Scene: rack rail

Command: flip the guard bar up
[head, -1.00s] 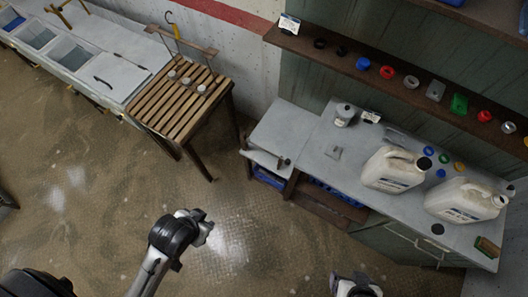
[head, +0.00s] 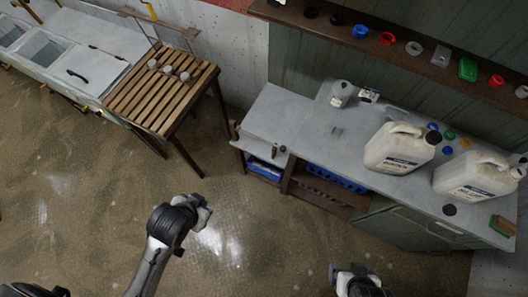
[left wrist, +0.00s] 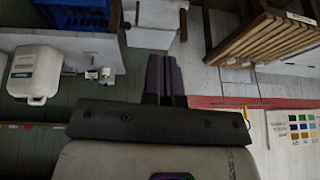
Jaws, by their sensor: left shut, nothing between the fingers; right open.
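The guard bar appears to be the brown bar (head: 130,13) on thin metal arms at the wall-side end of the slatted wooden rack (head: 150,105), at the upper left of the head view. My left arm reaches over the floor in the head view. My right gripper (head: 357,277) is open at the bottom edge, far from the rack.
Several small pale round items (head: 168,69) sit on the rack. A grey bench (head: 340,142) with two white jugs (head: 395,150) stands to the right, under a shelf (head: 410,45) of small coloured parts. Sink basins (head: 35,55) are at the far left. The floor between is clear.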

